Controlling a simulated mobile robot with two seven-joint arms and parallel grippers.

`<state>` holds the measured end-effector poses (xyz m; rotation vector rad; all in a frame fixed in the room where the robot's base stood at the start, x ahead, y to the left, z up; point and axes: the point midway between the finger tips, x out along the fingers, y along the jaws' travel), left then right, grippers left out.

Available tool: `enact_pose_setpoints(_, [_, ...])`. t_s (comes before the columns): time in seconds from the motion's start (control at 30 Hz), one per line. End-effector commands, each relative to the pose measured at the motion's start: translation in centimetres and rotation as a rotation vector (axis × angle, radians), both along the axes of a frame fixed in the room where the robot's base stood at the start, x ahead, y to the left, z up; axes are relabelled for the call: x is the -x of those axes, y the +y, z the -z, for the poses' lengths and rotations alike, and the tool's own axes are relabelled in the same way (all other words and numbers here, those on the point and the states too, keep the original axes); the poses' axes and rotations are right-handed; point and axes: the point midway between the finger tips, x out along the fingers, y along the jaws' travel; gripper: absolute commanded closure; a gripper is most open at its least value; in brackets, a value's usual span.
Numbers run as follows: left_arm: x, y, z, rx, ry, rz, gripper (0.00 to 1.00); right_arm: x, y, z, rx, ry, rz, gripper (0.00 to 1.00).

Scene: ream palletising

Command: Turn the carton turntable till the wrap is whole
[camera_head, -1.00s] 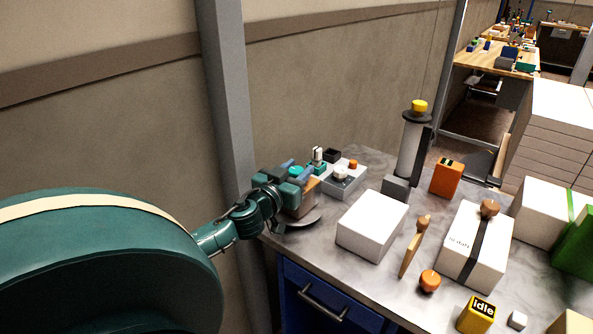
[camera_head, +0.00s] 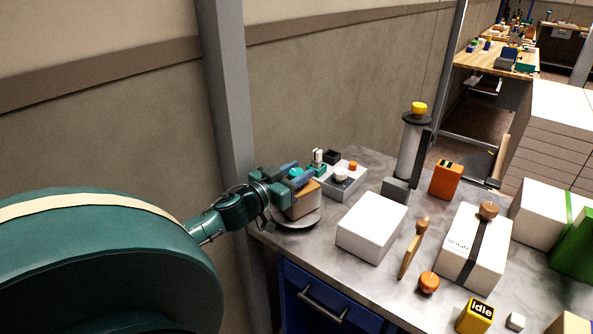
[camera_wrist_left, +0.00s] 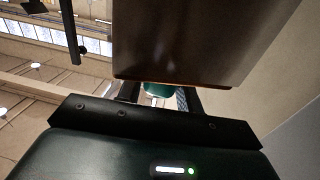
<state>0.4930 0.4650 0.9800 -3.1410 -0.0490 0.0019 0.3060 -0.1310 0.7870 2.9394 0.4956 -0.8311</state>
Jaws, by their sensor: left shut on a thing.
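The brown carton (camera_head: 304,203) stands on the round grey turntable (camera_head: 294,223) at the table's left corner, and its bottom looks flat on the disc. My left gripper (camera_head: 297,177) reaches over the carton's top with its fingers around a small teal knob (camera_head: 296,171). In the left wrist view the carton (camera_wrist_left: 190,45) fills the upper middle, and the teal knob (camera_wrist_left: 157,90) shows just below it between the fingers. The fingers and arm hide much of the carton's top and left side. I cannot make out any wrap on it. My right gripper is out of view.
A grey control box (camera_head: 343,184) with knobs stands just behind the carton. A white box (camera_head: 372,228) lies to its right. A post with a yellow top (camera_head: 419,108), an orange box (camera_head: 445,180) and a yellow "idle" block (camera_head: 477,316) are further right. A grey pillar (camera_head: 228,100) stands close behind my arm.

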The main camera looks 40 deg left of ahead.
Motion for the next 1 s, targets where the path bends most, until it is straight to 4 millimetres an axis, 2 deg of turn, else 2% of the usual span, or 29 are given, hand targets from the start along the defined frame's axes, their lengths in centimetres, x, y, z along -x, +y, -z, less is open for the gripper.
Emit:
enact_pose_setpoints(0.43, [0.07, -0.08, 0.00, 0.000, -0.003, 0.052, 1.00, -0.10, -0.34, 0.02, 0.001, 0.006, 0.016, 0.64])
enact_pose_setpoints(0.47, [0.07, -0.08, 0.00, 0.000, -0.003, 0.052, 0.63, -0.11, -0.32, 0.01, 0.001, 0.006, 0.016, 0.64])
enact_pose_setpoints(0.7, [0.07, -0.05, -0.02, 0.000, -0.003, 0.051, 0.43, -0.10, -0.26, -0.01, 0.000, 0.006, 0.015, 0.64])
enact_pose_setpoints(1.0, [0.31, -0.04, 0.03, 0.001, -0.002, 0.050, 0.43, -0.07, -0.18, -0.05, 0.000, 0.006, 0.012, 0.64])
